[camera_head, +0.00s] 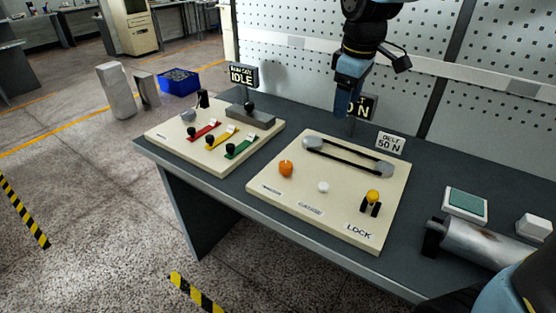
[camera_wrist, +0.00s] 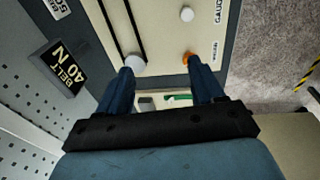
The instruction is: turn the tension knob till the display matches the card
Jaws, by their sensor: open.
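The orange knob (camera_head: 286,168) stands on the cream belt panel (camera_head: 270,196), near its left edge. The display (camera_head: 366,108) behind the panel is partly hidden by my gripper; in the wrist view the display (camera_wrist: 64,70) reads BELT 40 N. The card (camera_head: 390,143) reads BELT 50 N. My gripper (camera_head: 342,112) is open and empty, raised at the back of the panel. In the wrist view my gripper (camera_wrist: 164,78) has its fingers spread, and the orange knob (camera_wrist: 188,57) shows beside the right fingertip.
The panel also has a white button (camera_head: 323,187), a yellow lever (camera_head: 372,196) by the LOCK label and a belt on two pulleys (camera_head: 313,143). A second panel (camera_head: 190,150) with coloured levers stands left. A metal cylinder (camera_head: 485,243) lies right. A pegboard wall stands behind.

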